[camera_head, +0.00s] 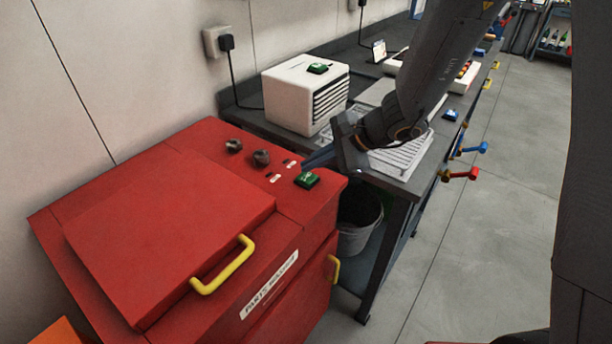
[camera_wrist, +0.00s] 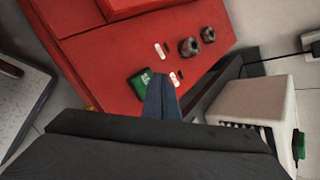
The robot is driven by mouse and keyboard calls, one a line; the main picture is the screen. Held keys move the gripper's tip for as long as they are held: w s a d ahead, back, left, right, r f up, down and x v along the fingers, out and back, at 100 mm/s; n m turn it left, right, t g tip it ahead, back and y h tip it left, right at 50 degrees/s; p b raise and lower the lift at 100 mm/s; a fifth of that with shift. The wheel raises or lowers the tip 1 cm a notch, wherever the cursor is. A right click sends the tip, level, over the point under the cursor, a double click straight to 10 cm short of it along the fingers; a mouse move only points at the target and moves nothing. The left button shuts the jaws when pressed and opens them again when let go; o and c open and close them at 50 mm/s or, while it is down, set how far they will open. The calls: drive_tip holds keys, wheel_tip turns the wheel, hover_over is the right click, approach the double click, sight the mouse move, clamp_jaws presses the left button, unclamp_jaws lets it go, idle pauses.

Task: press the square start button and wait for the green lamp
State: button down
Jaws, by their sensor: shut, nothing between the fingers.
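A square green button (camera_head: 307,179) sits on the top of the red machine (camera_head: 165,250), near its right corner. It also shows in the wrist view (camera_wrist: 138,85), just left of my fingertips. My gripper (camera_head: 308,163) is shut and empty, its blue-grey fingers close above and behind the button in the head view. I cannot tell the exact height gap; no contact is visible. The fingers also show in the wrist view (camera_wrist: 161,84). Small dark spots beside white labels (camera_head: 276,178) may be lamps; none glows green.
Two dark knobs (camera_head: 261,158) stand on the red machine behind the labels. A white vented box (camera_head: 290,98) with another green button (camera_head: 319,68) stands on the dark bench. A yellow handle (camera_head: 223,268) is on the machine's lid. A grey bucket (camera_head: 356,238) sits under the bench.

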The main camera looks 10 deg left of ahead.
drive_tip(key=shift+f+b, duration=0.25)
drive_tip(key=shift+b, duration=0.1)
drive_tip(key=shift+f+b, duration=0.2)
drive_tip(key=shift+b, duration=0.1)
